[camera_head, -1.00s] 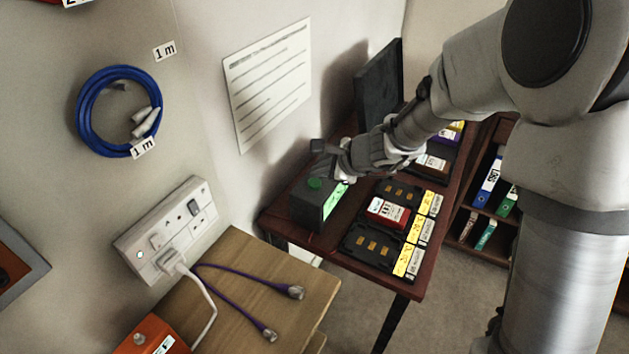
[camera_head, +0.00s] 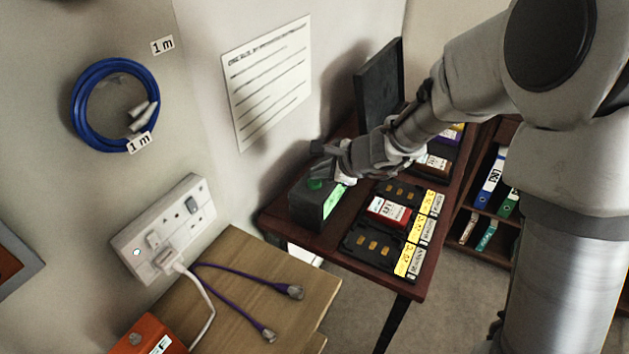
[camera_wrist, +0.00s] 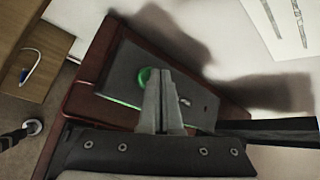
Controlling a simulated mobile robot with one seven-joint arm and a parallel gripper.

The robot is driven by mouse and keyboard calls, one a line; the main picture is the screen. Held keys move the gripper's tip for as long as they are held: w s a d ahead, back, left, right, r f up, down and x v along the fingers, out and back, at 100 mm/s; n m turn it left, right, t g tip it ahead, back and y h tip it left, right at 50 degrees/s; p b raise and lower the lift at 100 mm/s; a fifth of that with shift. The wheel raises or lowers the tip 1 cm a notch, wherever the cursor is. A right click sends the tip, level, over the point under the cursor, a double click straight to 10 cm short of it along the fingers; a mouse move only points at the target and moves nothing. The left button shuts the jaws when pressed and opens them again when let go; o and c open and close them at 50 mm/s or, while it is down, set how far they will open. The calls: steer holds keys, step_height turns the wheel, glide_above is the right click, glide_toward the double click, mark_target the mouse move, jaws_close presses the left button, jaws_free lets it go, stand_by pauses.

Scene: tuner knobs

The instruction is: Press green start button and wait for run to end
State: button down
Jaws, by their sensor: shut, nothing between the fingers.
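The green start button (camera_head: 316,184) is on top of a dark grey box (camera_head: 304,204) at the near left corner of the dark red table. The box has a bright green lit panel (camera_head: 333,199) on its side. In the wrist view the round green button (camera_wrist: 148,76) sits on the box top (camera_wrist: 122,75), partly covered by the fingers. My gripper (camera_wrist: 153,74) is shut and empty, its fingertips overlapping the button's edge. In the head view my gripper (camera_head: 322,148) is over the box, just above the button. I cannot tell whether the fingertips touch the button.
Battery docks with a red battery (camera_head: 388,211) and yellow labels are right of the box. A dark monitor (camera_head: 379,84) stands behind. A wooden desk (camera_head: 251,276) with purple cables is at the near left. The wall with a paper sheet (camera_head: 268,84) is close behind the box.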

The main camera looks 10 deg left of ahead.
mark_target(319, 183)
steer(key=shift+f+b, duration=0.35)
steer(key=shift+b, duration=0.05)
stand_by(0.4)
steer(key=shift+r, duration=0.1)
steer(key=shift+r+p, duration=0.6)
steer(key=shift+r, duration=0.1)
steer(key=shift+r, duration=0.1)
step_height(319, 183, up, 6)
steer(key=p, duration=0.5)
stand_by(0.5)
